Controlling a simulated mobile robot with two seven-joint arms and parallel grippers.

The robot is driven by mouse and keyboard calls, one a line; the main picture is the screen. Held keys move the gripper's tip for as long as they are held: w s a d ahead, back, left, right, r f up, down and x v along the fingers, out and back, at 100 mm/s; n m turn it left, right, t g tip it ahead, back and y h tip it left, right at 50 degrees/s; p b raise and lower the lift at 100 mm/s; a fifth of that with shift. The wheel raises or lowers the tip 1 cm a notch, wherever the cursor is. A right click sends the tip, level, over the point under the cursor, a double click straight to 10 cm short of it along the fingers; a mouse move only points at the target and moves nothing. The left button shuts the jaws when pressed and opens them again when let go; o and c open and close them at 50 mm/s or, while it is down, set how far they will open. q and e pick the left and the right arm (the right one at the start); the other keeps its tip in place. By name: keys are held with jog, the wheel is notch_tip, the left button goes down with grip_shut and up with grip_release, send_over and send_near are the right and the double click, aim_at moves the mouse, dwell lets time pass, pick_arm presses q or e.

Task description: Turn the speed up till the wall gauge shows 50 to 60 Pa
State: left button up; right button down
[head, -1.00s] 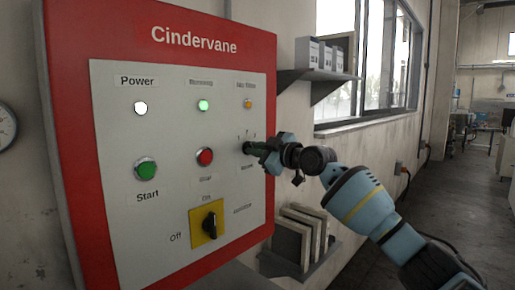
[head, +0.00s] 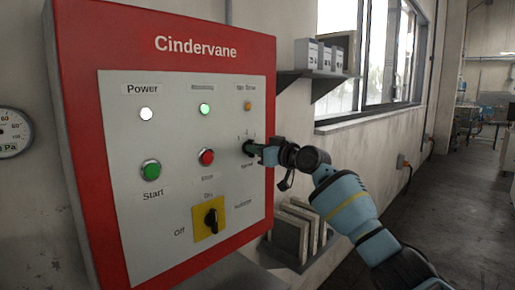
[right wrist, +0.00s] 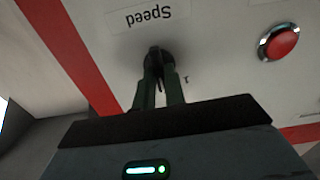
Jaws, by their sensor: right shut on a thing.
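The red-framed Cindervane panel (head: 200,45) fills the left half of the head view. Its dark speed knob (head: 248,149) sits at the right of the panel. My right gripper (head: 258,148) is shut on this knob; in the right wrist view both fingers (right wrist: 160,92) close around the black knob (right wrist: 156,58), below the upside-down Speed label (right wrist: 148,14). The wall gauge (head: 12,132) is cut off by the left edge of the head view. Its Pa label and part of the scale show, but I cannot read its needle surely. My left gripper is not in view.
The panel carries a lit white Power lamp (head: 145,114), a lit green lamp (head: 204,109), an amber lamp (head: 247,106), a green Start button (head: 150,170), a red button (head: 206,157) and a yellow-backed black switch (head: 210,218).

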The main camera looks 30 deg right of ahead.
dwell(0.5)
jog(key=c, duration=1.5)
grip_release()
jog(key=shift+o, duration=0.2)
jog(key=v, duration=0.8)
jog(key=shift+w, duration=0.1)
